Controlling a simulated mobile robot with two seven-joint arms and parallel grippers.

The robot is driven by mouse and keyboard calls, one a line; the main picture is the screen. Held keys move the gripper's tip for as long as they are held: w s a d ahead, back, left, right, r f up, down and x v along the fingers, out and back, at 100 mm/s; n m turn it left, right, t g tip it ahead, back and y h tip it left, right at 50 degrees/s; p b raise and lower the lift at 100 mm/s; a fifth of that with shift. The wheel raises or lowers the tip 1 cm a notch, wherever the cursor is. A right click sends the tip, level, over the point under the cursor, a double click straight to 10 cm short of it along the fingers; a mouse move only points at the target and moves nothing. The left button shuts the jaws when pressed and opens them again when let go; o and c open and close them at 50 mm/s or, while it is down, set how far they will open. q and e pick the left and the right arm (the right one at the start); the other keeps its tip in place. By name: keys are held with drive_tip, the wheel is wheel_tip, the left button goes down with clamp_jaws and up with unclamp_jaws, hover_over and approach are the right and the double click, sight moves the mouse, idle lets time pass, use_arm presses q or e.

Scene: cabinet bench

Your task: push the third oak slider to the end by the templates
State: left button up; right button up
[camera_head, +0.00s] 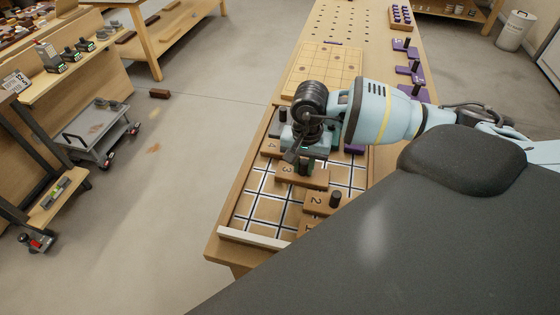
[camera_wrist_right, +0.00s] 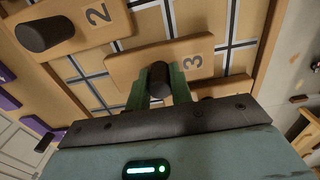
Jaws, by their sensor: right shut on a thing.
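The third oak slider, a wooden block marked 3 (camera_head: 314,181), lies on the gridded board (camera_head: 262,210) and spans the middle of its row. It also shows in the right wrist view (camera_wrist_right: 190,48), with a dark upright knob (camera_wrist_right: 159,76). My right gripper (camera_head: 305,165) is over it, its green fingers (camera_wrist_right: 161,92) shut around the knob. The slider marked 2 (camera_head: 318,205) lies nearer and further right, and the slider marked 1 (camera_head: 307,226) is partly hidden. The slider marked 4 (camera_head: 270,147) lies behind, partly covered by my gripper. My left gripper is out of view.
Purple pieces with dark knobs (camera_head: 415,92) lie along the bench's right edge. A pale strip (camera_head: 252,238) edges the board's near end. A lighter wooden board (camera_head: 325,68) lies beyond. Grid cells left and right of slider 3 look clear.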

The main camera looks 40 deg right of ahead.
drive_tip(key=shift+s+d, duration=0.65)
drive_tip(key=shift+s, duration=0.1)
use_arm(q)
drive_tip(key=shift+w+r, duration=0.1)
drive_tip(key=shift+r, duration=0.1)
use_arm(e)
drive_tip(key=shift+s+d+p, duration=0.25)
drive_tip(key=shift+s+d, duration=0.9)
drive_tip(key=shift+s, duration=0.2)
drive_tip(key=shift+s+d+p, duration=0.2)
drive_tip(key=shift+s+d, duration=0.95)
drive_tip(key=shift+s, duration=0.2)
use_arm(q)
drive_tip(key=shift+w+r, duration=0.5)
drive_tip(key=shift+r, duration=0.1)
use_arm(e)
drive_tip(key=o, duration=0.8)
drive_tip(key=shift+c, duration=0.2)
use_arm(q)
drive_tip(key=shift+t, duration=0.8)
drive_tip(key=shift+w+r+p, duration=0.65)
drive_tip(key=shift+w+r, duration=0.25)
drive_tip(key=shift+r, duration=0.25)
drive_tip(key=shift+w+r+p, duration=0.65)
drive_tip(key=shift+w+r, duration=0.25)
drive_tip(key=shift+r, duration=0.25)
use_arm(e)
wheel_tip(320, 180, up, 8)
drive_tip(key=shift+f, duration=0.25)
